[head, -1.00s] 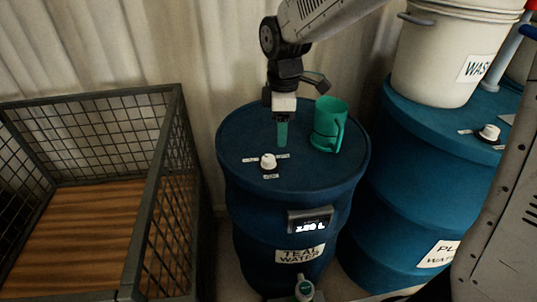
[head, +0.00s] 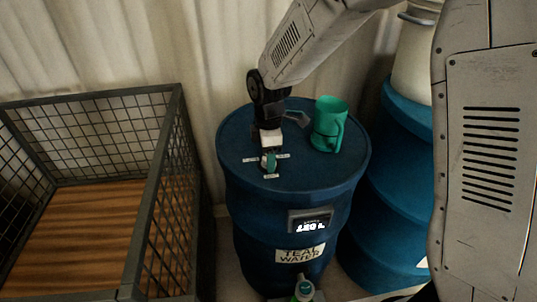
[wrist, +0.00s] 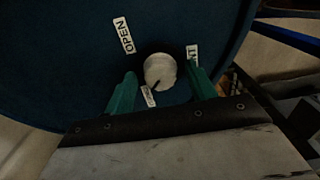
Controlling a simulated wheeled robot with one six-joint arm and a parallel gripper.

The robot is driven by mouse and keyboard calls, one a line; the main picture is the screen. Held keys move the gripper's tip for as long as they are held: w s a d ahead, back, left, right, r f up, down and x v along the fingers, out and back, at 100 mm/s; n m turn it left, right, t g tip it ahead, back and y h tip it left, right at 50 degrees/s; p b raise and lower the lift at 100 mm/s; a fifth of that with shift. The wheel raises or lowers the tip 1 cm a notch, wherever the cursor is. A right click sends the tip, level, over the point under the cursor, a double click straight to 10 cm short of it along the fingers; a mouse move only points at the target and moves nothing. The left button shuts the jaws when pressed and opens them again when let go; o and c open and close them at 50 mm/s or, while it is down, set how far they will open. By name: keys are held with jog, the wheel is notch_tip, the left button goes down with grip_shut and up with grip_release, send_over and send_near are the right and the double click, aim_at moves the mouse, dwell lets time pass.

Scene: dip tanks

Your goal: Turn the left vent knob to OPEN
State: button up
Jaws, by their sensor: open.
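The left vent knob is a small white knob on top of the blue drum (head: 236,135) labelled TEAL WATER. In the wrist view the knob (wrist: 160,68) has a dark pointer line aimed at the label (wrist: 148,97) at its lower left. The OPEN label (wrist: 123,35) is at its upper left, and a third label ending in NT (wrist: 192,52) is partly hidden at its right. My gripper (wrist: 162,74) is open, with one teal finger on each side of the knob and gaps visible. In the head view my gripper (head: 269,160) covers the knob.
A teal mug (head: 328,127) stands on the drum lid just right of my gripper. A wire-mesh crate (head: 160,200) stands to the left. A second blue drum (head: 385,180) with a white bucket (head: 412,60) stands to the right, partly behind my arm.

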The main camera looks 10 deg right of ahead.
jog(key=c, duration=1)
jog(key=m, duration=0.4)
jog(key=shift+m, duration=0.4)
jog(key=m, duration=0.4)
jog(key=shift+m, duration=0.3)
jog(key=m, duration=0.4)
jog(key=shift+m, duration=0.3)
jog(key=shift+r+m, duration=0.1)
jog(key=shift+m, duration=1.8)
